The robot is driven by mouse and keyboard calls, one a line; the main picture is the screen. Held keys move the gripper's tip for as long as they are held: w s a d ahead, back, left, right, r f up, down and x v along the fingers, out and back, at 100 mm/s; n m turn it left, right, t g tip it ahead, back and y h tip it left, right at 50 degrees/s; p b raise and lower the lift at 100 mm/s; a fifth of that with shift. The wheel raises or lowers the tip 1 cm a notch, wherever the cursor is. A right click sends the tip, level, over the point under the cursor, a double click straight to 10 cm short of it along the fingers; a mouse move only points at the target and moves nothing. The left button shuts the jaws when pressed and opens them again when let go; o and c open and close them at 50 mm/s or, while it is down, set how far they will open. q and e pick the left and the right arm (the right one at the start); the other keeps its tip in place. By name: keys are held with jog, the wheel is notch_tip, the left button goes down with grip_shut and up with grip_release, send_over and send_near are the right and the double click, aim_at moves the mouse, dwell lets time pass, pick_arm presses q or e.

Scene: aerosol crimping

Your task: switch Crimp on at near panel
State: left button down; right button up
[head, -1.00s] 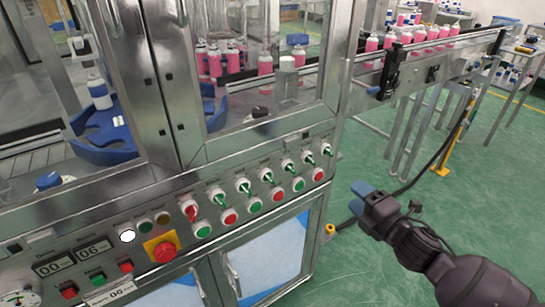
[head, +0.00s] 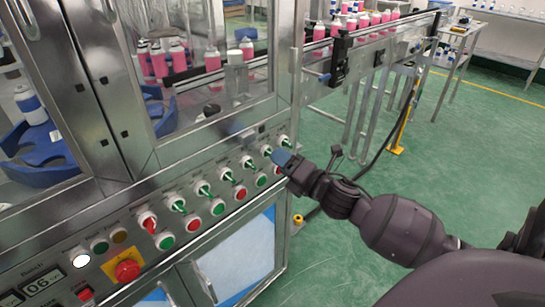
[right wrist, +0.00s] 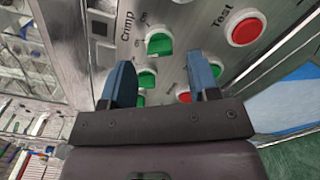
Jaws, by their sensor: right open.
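The near panel (head: 130,235) is the sloped steel front of the machine, with a row of switches with green handles. In the right wrist view, the label Crimp (right wrist: 127,25) stands beside a green-handled switch (right wrist: 158,42), just beyond my fingertips. My right gripper (head: 283,156) is at the right end of the switch row, close to the panel. Its two blue fingers are apart and empty in the right wrist view (right wrist: 162,80). In the head view it hides part of the panel there, and I cannot tell which switch is Crimp. My left gripper is not in view.
Red and green buttons (head: 166,241) line the panel below the switches, and a red emergency stop (head: 127,270) is at lower left. Glass doors stand above. A conveyor (head: 370,40) with pink bottles extends to the right.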

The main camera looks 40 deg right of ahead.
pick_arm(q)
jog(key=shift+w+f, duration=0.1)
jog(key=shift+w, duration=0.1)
pick_arm(e)
jog(key=shift+w+a, duration=0.15)
jog(key=shift+w, duration=1.65)
jog(key=c, duration=0.9)
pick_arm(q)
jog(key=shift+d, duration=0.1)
